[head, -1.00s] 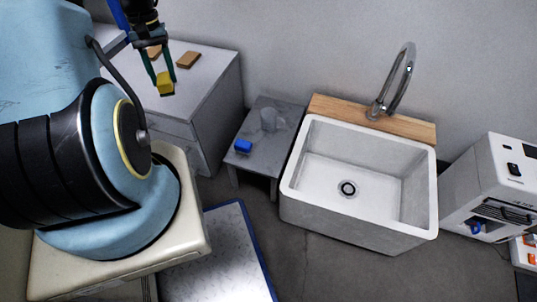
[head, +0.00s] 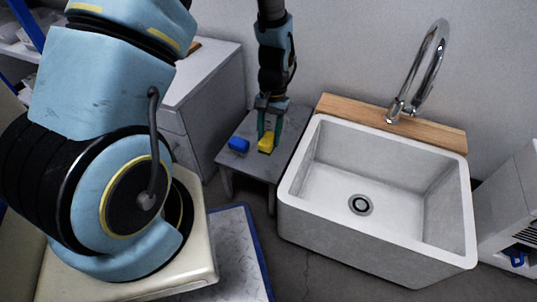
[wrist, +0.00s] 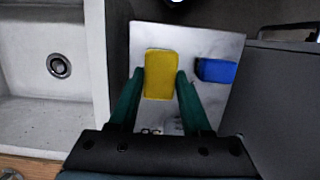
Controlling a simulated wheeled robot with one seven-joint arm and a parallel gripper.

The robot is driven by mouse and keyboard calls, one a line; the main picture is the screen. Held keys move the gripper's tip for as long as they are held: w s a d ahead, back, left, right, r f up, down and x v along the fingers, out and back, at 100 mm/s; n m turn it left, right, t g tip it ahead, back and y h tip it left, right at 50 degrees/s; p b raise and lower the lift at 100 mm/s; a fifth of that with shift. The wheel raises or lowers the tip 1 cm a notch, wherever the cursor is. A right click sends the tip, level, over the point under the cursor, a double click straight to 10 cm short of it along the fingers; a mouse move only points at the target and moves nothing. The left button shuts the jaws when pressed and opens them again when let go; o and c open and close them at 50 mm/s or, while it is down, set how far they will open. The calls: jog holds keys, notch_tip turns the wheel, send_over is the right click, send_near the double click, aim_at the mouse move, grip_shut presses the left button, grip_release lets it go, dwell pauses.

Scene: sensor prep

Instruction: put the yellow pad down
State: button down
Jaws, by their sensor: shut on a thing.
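The yellow pad (head: 267,143) is between the green fingers of my gripper (head: 270,133), which is shut on it. In the head view it is at the small grey table (head: 237,165), right of a blue block (head: 239,145). The wrist view shows the yellow pad (wrist: 160,74) between the fingertips of my gripper (wrist: 160,80), over the table top (wrist: 205,38). The blue block (wrist: 216,70) lies to its right there, apart from the gripper. I cannot tell whether the pad touches the table.
A white sink (head: 375,240) with a tall faucet (head: 424,75) stands right of the table. A grey cabinet (head: 205,95) stands to its left. The table's front edge is bare. My arm hides part of the cabinet top.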

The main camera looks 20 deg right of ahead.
aim_at(269, 149)
jog(key=shift+f+b, duration=0.85)
jog(key=shift+f, duration=2.15)
jog(key=shift+f, duration=0.2)
jog(key=shift+c, duration=1.8)
grip_release()
jog(key=r+p, duration=0.1)
jog(key=r, duration=0.3)
jog(key=w+d+r+p, duration=0.1)
jog(key=r+p, duration=0.1)
jog(key=r, duration=0.2)
jog(key=r+p, duration=0.1)
jog(key=r, duration=0.3)
jog(key=shift+w+d+r, duration=0.15)
jog(key=shift+w+d, duration=0.05)
jog(key=shift+w, duration=0.2)
